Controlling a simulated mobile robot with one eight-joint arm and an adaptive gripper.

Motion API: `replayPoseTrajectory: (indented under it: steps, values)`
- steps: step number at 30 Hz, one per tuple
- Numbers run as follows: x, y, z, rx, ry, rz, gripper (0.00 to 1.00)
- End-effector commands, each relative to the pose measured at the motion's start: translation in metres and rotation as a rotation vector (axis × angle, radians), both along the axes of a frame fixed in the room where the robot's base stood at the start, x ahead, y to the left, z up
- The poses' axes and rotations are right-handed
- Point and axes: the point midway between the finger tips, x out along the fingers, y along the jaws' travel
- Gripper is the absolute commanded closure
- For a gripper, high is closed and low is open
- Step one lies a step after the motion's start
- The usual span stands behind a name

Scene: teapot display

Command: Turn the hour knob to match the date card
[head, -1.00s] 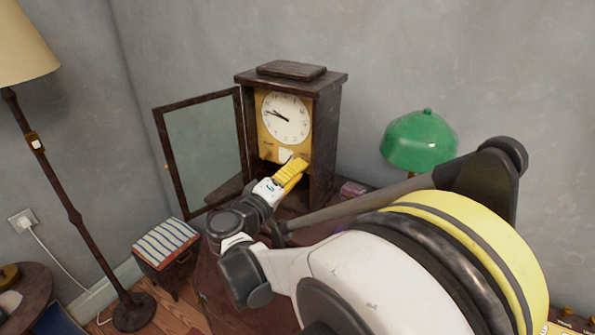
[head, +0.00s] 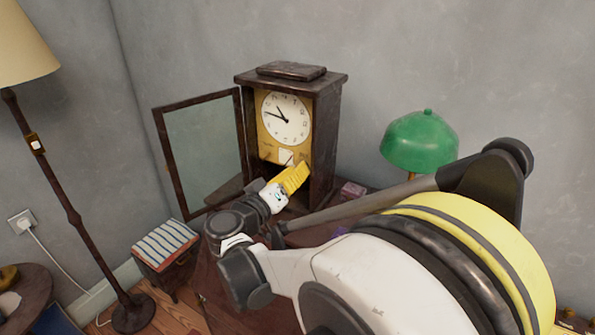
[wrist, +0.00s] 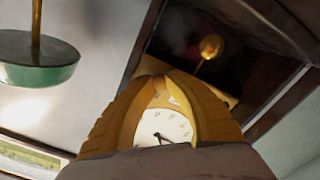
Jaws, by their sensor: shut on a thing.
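The wooden clock (head: 329,125) stands with its glass door (head: 203,150) swung open to the left. Its white dial (head: 288,128) shows the short hand up and left, near ten or eleven, and the long hand left, near nine. A small white date card (head: 286,156) sits below the dial; its writing is too small to read. My yellow gripper (head: 301,165) is at the lower right of the yellow face panel, shut on what seems to be the hour knob, which the fingers hide. In the wrist view, the yellow fingers (wrist: 160,84) frame part of the dial (wrist: 163,128).
A brass pendulum (wrist: 211,46) hangs in the case below the panel. A green lamp (head: 420,141) and a small purple box (head: 351,190) are right of the clock. A striped stool (head: 163,243) and floor lamp (head: 75,215) stand left.

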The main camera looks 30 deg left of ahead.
Motion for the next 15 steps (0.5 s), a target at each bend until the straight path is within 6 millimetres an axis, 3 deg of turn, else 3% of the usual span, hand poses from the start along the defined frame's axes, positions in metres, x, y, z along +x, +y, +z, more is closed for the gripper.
replayPoseTrajectory:
  steps: [9, 10, 12, 15]
  values:
    - [0.0001, -0.0001, 0.0001, 0.001, 0.0, 0.0, 1.0]
    - [0.0001, -0.0001, 0.0001, 0.001, 0.0, 0.0, 0.82]
    - [0.0001, -0.0001, 0.0001, 0.001, 0.0, 0.0, 0.61]
    - [0.0002, -0.0003, 0.0002, 0.0, -0.001, -0.001, 0.58]
